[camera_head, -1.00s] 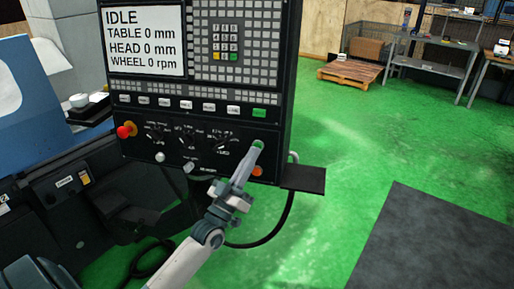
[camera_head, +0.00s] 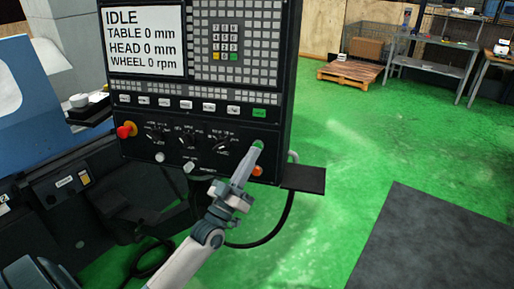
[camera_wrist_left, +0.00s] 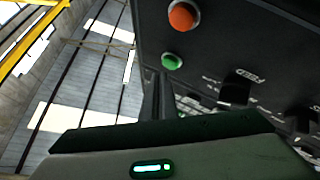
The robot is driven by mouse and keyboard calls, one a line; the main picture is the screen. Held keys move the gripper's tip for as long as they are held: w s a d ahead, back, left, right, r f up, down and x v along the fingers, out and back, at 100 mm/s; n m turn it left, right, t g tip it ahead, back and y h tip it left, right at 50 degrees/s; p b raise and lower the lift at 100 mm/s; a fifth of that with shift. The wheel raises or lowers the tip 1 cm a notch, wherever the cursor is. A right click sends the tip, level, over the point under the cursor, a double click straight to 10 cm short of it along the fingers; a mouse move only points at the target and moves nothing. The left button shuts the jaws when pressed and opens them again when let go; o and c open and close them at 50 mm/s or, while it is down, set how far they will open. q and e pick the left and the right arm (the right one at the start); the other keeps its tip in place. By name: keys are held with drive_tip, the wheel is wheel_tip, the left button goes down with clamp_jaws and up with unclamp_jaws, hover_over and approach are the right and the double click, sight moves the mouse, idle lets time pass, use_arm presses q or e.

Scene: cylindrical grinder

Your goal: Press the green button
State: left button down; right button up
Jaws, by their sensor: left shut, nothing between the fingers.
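The green button (camera_head: 258,144) is on the lower right of the black control panel (camera_head: 215,170). It also shows in the left wrist view (camera_wrist_left: 172,62), beside an orange button (camera_wrist_left: 184,15). My left gripper (camera_head: 255,151) is shut and empty, with its tips at the lower edge of the green button in the head view. In the left wrist view its dark fingers (camera_wrist_left: 158,95) end close beside the button. I cannot tell whether the tips touch it. My right gripper is not in view.
The panel also carries a display reading IDLE (camera_head: 145,38), rotary knobs (camera_head: 187,138), a red knob (camera_head: 124,131) and a row of keys. A small dark shelf (camera_head: 303,179) sticks out at its lower right. The green floor (camera_head: 340,150) to the right is open.

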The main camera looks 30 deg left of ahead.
use_arm(q)
drive_tip(key=shift+w+a+f+b, duration=0.15)
drive_tip(key=shift+w+a+b, duration=0.15)
drive_tip(key=shift+w, duration=0.5)
idle(1.0)
drive_tip(key=shift+s, duration=0.1)
idle(0.3)
drive_tip(key=shift+s+d+p, duration=0.3)
drive_tip(key=shift+s+p, duration=0.15)
drive_tip(key=shift+s, duration=0.25)
drive_tip(key=s, duration=0.1)
drive_tip(key=s+d+p, duration=0.1)
drive_tip(key=s, duration=0.1)
drive_tip(key=s+r+p, duration=0.1)
drive_tip(key=shift+s+d+r, duration=0.1)
drive_tip(key=shift+s+d, duration=0.15)
drive_tip(key=shift+s, duration=0.1)
idle(0.9)
